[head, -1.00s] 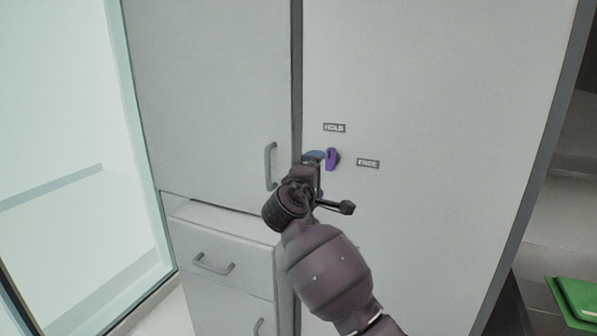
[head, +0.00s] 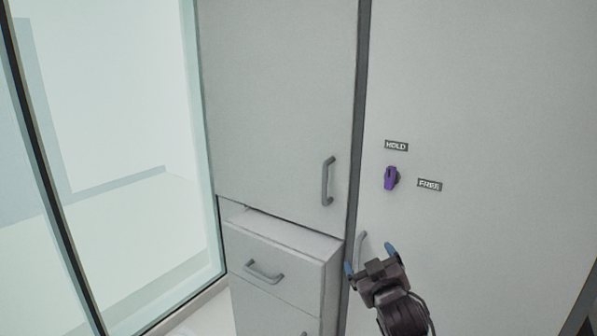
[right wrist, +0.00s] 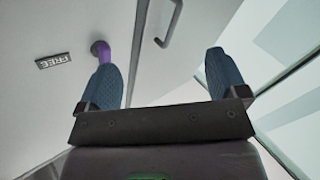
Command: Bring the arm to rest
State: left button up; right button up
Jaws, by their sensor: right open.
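My right gripper (head: 369,258) is at the lower right of the head view, open and empty, with blue fingertips pointing up toward the cabinet front. The right wrist view also shows its two blue fingers (right wrist: 164,78) spread wide with nothing between them. A purple knob (head: 391,178) is on the grey right panel, above the gripper and apart from it in the head view. The knob is roughly upright below the HOLD label (head: 396,146). It also shows in the right wrist view (right wrist: 105,54), just beyond the left finger. My left gripper is not in view.
The FREE label (head: 429,184) is right of the knob. A bar handle (head: 327,181) is on the left door. Another handle (head: 361,247) is partly behind my right gripper. A drawer front (head: 268,268) juts out at the lower left. A glass pane (head: 120,120) stands at the left.

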jog(key=s+d+f+m+g+h, duration=0.1)
jog(key=s+d+f, duration=0.5)
jog(key=s+f, duration=0.8)
jog(key=s+d+f+m+g+h, duration=0.1)
jog(key=s+d+f+m+g, duration=0.3)
jog(key=s+f, duration=1)
jog(key=s+d+g, duration=0.1)
jog(key=s+d, duration=0.1)
jog(key=s, duration=0.2)
jog(key=shift+s, duration=0.15)
